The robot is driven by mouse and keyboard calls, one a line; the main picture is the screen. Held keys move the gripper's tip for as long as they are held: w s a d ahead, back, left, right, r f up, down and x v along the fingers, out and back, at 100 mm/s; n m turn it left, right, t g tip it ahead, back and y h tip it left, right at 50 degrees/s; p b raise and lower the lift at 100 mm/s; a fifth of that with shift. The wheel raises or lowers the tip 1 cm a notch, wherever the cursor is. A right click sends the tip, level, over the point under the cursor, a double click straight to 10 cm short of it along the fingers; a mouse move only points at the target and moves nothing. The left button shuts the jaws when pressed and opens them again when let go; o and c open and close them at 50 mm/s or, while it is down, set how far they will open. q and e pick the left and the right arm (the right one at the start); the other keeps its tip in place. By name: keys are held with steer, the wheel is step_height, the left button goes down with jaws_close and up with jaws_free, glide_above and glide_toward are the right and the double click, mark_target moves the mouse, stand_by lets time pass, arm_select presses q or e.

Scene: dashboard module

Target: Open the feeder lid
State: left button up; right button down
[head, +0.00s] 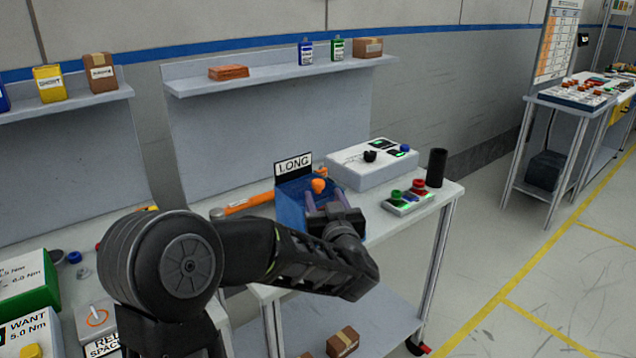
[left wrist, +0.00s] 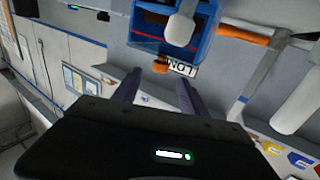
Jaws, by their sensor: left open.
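The feeder is a blue bin (head: 291,205) with a black-and-white LONG sign (head: 293,165) behind it, on the white workbench. An orange knob (head: 319,185) shows at its top right, by my left gripper. My left gripper (head: 324,197) is open and empty, its fingers at the feeder just in front of the knob. In the left wrist view the blue feeder (left wrist: 146,26), the LONG sign (left wrist: 182,68) and the orange knob (left wrist: 160,65) lie beyond the spread fingers (left wrist: 155,88). My wrist hides part of the bin, and I cannot tell the lid's exact position. My right gripper is not in view.
An orange-handled tool (head: 245,203) lies left of the feeder. A white control box (head: 370,166), a small button panel (head: 408,202) and a black cylinder (head: 437,167) stand to its right. A shelf (head: 280,80) hangs behind. The floor at right is clear.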

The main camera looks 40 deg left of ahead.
mark_target(320, 186)
arm_select(q)
steer(key=x, duration=0.7)
steer(key=shift+w+a+p, duration=0.15)
steer(key=shift+a+p, duration=0.1)
steer(key=shift+p, duration=0.05)
steer(key=shift+c, duration=0.2)
jaws_close()
stand_by(0.9)
